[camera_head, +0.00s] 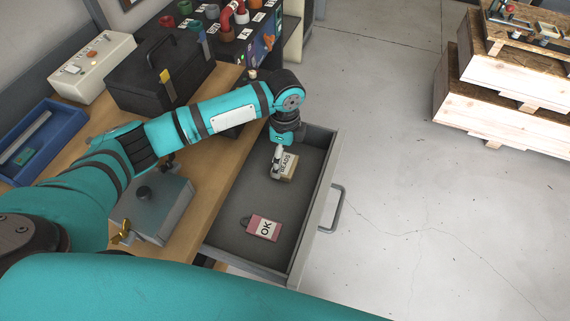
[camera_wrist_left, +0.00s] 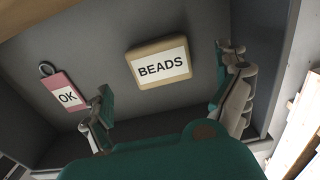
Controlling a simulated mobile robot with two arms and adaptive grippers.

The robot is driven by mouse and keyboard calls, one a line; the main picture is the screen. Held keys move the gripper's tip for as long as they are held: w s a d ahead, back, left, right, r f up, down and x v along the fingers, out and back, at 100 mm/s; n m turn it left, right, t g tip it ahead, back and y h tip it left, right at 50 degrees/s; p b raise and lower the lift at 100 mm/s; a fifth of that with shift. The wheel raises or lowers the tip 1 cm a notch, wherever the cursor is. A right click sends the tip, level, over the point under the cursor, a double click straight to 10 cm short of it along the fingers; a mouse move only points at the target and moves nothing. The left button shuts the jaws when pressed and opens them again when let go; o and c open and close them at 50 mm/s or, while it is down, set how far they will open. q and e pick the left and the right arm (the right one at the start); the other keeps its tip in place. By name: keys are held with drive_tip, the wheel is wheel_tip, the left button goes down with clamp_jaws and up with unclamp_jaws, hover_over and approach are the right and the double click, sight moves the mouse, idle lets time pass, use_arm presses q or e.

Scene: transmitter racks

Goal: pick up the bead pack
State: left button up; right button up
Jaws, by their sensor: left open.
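The bead pack (camera_head: 288,167) is a small tan block with a white label reading BEADS. It lies in the open grey drawer (camera_head: 232,200), toward its far end. In the left wrist view the bead pack (camera_wrist_left: 160,50) lies beyond my fingertips, between the lines of the two fingers. My left gripper (camera_head: 278,160) points down into the drawer just above and beside the pack, and partly covers it. In the wrist view the left gripper (camera_wrist_left: 160,98) has its fingers wide apart with nothing between them. My right gripper is in neither view.
A pink OK tag (camera_head: 263,228) lies in the near part of the drawer. The drawer's walls and front handle (camera_head: 334,208) bound the space. On the bench are a black case (camera_head: 150,75), a blue tray (camera_head: 40,140) and a grey box (camera_head: 155,208). Wooden crates (camera_head: 500,90) stand far right.

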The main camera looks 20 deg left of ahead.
sight(285, 163)
use_arm(q)
wheel_tip(285, 163, down, 3)
drive_tip(key=shift+f, duration=0.2)
drive_tip(key=c, duration=1.3)
